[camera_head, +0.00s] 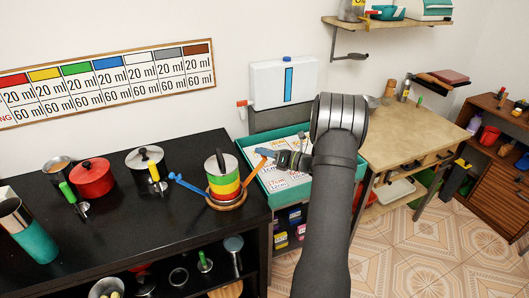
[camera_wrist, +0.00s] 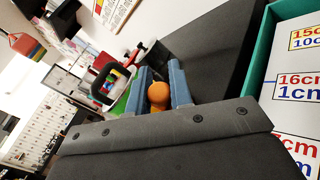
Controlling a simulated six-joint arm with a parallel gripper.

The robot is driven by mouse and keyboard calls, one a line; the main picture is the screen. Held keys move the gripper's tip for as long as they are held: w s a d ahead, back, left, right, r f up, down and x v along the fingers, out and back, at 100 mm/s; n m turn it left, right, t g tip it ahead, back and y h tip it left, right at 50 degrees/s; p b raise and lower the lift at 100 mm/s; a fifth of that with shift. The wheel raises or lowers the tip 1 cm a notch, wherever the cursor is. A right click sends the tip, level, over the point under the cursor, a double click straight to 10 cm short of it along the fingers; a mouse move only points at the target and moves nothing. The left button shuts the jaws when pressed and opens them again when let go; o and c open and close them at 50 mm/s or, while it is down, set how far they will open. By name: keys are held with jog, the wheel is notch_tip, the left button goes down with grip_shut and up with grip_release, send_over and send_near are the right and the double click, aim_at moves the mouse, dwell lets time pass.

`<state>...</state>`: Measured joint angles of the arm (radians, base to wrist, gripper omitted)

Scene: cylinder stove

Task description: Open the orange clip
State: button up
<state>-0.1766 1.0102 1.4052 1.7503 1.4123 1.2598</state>
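An orange clip (camera_head: 225,205) lies as a ring around the lower part of a pot (camera_head: 224,185) with red, yellow and green bands on the black counter. One orange arm (camera_head: 252,169) of it points up and right; a blue-ended arm (camera_head: 189,184) points left. My gripper (camera_head: 266,153) is at the end of the orange arm, over the counter's right edge. In the wrist view the rounded orange end (camera_wrist: 158,94) sits between my two blue fingers, with the fingers apart around it. Whether they touch it is hard to tell.
A red pot (camera_head: 92,178), a steel pot (camera_head: 145,160) and green- and yellow-handled tools stand left on the black counter (camera_head: 140,225). A teal tray (camera_head: 284,187) with printed cards is right of the counter. A wooden table (camera_head: 410,130) stands farther right.

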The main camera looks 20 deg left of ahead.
grip_shut()
jog(key=shift+s+a+r+n+h, duration=0.3)
jog(key=shift+s+a, duration=0.05)
jog(key=shift+a, duration=0.05)
jog(key=o, duration=0.6)
grip_release()
jog(key=d, duration=1.1)
jog(key=s+d+r, duration=0.1)
jog(key=d, duration=0.5)
jog(key=shift+d, duration=0.2)
jog(key=shift+a, duration=0.1)
